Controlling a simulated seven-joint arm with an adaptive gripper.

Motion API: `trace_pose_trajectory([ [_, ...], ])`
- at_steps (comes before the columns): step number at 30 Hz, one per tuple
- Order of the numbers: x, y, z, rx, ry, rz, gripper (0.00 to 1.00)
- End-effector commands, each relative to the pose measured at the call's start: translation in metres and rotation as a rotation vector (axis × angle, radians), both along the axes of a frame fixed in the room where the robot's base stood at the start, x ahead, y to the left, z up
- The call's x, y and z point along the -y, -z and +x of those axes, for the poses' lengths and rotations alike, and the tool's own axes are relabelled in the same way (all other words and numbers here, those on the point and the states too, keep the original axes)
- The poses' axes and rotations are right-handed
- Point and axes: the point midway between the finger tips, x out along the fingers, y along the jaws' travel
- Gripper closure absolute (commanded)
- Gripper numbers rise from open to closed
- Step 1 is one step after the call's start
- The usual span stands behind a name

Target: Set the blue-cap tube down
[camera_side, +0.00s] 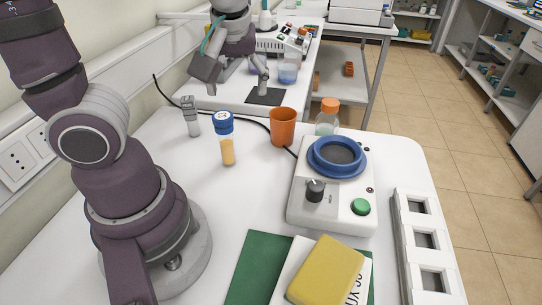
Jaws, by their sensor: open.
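The blue-cap tube (227,150) has a blue cap with a pale top and amber contents. It appears upright on the white table (175,165), left of the orange cup, with nothing gripping it. My gripper (234,84) is at the top of the picture, with its grey fingers spread apart and empty. It appears above the tube and clear of it; its exact height and depth are hard to judge from this one view.
An orange cup (283,127) and an orange-capped bottle (327,117) stand right of the tube. A white device with a blue ring (337,155) is nearer. A small grey upright object (190,116) stands left. A yellow block (326,272) lies in front.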

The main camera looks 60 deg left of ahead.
Motion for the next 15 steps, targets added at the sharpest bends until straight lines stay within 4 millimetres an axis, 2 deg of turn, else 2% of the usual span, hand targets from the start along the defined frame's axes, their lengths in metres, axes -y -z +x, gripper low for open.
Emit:
trace_pose_trajectory([
  [3,0.019,-0.008,-0.01,0.044,0.487,-0.048,0.32],
  [7,0.043,-0.013,-0.02,0.1,0.906,-0.005,0.32],
  [10,0.053,-0.014,-0.024,0.12,1.048,0.025,0.32],
  [15,0.055,-0.014,-0.024,0.12,1.073,0.029,0.32],
])
